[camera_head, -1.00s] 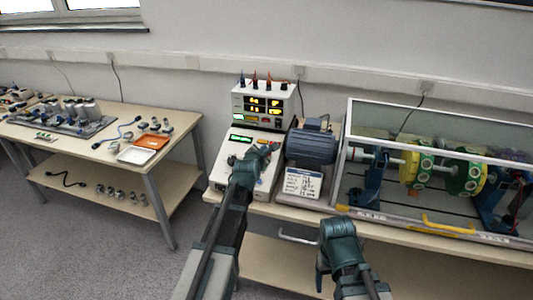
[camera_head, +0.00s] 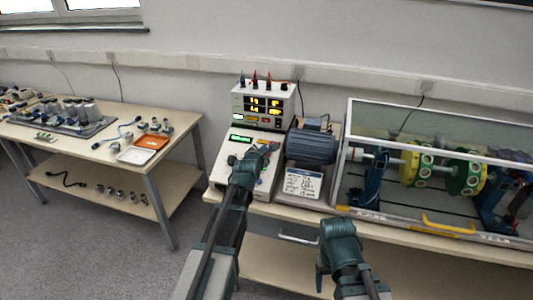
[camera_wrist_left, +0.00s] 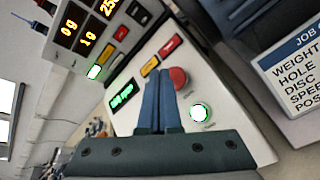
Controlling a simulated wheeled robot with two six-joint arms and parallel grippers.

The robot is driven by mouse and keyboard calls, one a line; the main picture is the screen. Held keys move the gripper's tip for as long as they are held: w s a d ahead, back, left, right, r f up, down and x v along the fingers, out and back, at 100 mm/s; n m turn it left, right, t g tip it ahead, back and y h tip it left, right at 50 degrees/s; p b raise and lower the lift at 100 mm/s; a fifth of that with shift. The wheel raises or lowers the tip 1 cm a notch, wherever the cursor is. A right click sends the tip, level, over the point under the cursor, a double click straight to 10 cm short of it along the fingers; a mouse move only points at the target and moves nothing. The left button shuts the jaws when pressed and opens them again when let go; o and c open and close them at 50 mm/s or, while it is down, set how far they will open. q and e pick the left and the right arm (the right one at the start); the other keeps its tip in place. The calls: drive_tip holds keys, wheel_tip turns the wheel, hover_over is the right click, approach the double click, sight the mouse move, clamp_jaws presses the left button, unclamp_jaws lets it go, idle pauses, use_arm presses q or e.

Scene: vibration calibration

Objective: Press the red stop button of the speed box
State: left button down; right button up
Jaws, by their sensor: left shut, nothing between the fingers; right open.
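The speed box (camera_head: 222,168) is a pale sloped panel on the bench, with a small green display. In the left wrist view its red stop button (camera_wrist_left: 179,77) is round and sits just right of my left fingertips. A lit green button (camera_wrist_left: 201,113) is below it. My left gripper (camera_wrist_left: 160,77) is shut and empty, its two fingers together over the panel; whether they touch it I cannot tell. In the head view my left gripper (camera_head: 267,149) covers part of the box. My right gripper (camera_head: 321,283) is low in front of the bench, its fingers hardly visible.
A meter unit (camera_head: 262,105) with lit orange digits stands behind the box. A clear-walled rotor case (camera_head: 430,226) fills the right bench. A side table (camera_head: 85,146) stands left.

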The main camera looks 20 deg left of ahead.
use_arm(q)
drive_tip(key=shift+f, duration=0.1)
drive_tip(key=shift+w+f+b, duration=0.15)
drive_tip(key=shift+f+b, duration=0.15)
drive_tip(key=shift+b, duration=0.05)
drive_tip(key=shift+w+f+b, duration=0.2)
drive_tip(key=shift+f+b, duration=0.15)
drive_tip(key=shift+b, duration=0.05)
idle(0.8)
drive_tip(key=shift+r, duration=0.1)
drive_tip(key=shift+s+r+p, duration=0.35)
drive_tip(key=shift+r+p, duration=0.3)
drive_tip(key=shift+p, duration=0.1)
drive_tip(key=r+p, duration=0.1)
drive_tip(key=s+r+p, duration=0.1)
drive_tip(key=r+p, duration=0.1)
drive_tip(key=s+r+p, duration=0.1)
drive_tip(key=shift+s+r, duration=0.1)
drive_tip(key=shift+r, duration=0.15)
idle(0.3)
